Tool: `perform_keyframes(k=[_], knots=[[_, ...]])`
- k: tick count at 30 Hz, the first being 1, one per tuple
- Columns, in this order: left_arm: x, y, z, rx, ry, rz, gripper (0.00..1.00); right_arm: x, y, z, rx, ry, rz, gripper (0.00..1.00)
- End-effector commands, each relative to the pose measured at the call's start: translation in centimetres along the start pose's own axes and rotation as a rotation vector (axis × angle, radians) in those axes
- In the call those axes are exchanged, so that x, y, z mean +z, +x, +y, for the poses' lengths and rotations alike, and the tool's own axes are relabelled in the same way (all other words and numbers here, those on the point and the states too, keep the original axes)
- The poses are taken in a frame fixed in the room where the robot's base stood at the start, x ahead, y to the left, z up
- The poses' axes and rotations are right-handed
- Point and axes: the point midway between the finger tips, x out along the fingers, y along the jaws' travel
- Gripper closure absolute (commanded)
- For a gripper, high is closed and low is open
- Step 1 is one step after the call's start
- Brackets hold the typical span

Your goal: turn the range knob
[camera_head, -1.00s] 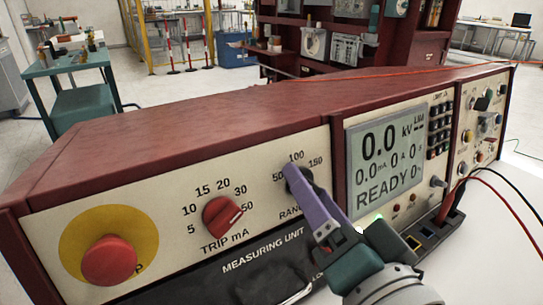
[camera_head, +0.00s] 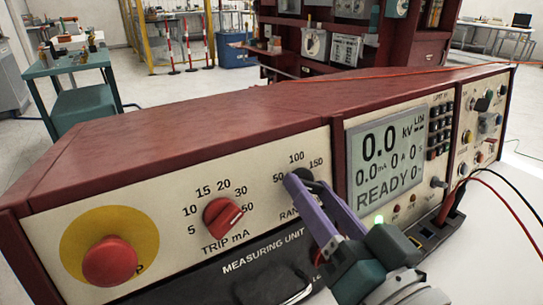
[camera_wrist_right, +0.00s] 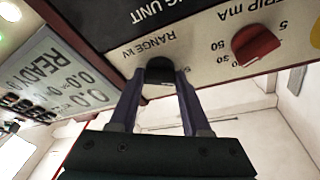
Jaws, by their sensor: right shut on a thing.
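The range knob (camera_head: 304,174) is a small black knob on the cream front panel, below the numbers 50, 100 and 150. It also shows in the right wrist view (camera_wrist_right: 159,72), under the upside-down "RANGE kV" label. My right gripper (camera_head: 300,183) has purple fingers that reach up to the knob from the lower right. In the wrist view its fingertips (camera_wrist_right: 158,80) lie one on each side of the black knob, shut on it. The fingers hide part of the knob and some of the label in the head view. My left gripper is not in view.
Left of the range knob are a red trip knob (camera_head: 222,217) and a red emergency button (camera_head: 109,262) on a yellow disc. A display (camera_head: 388,158) reading READY is to the right. Red and black cables (camera_head: 497,183) run at the far right. A black handle (camera_head: 275,287) lies below.

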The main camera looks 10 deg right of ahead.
Motion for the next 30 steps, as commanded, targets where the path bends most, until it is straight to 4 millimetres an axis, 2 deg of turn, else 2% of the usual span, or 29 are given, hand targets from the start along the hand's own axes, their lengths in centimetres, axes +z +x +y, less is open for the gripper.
perform_keyframes(k=[8, 9, 16, 25, 30], knots=[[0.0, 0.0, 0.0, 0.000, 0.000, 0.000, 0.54, 0.0, 0.0, 0.0, -0.005, -0.018, 0.000, 1.00], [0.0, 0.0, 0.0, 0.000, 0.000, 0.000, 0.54, 0.0, 0.0, 0.0, -0.005, -0.018, 0.000, 0.49], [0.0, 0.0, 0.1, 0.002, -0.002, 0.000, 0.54, 0.0, 0.0, 0.0, -0.004, -0.016, 0.000, 0.23], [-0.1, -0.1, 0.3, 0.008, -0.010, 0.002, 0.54, 0.0, -0.3, 0.0, -0.004, -0.014, -0.001, 0.22], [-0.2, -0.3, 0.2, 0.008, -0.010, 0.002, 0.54, 0.1, -2.7, 0.0, -0.003, -0.014, -0.004, 0.22]])
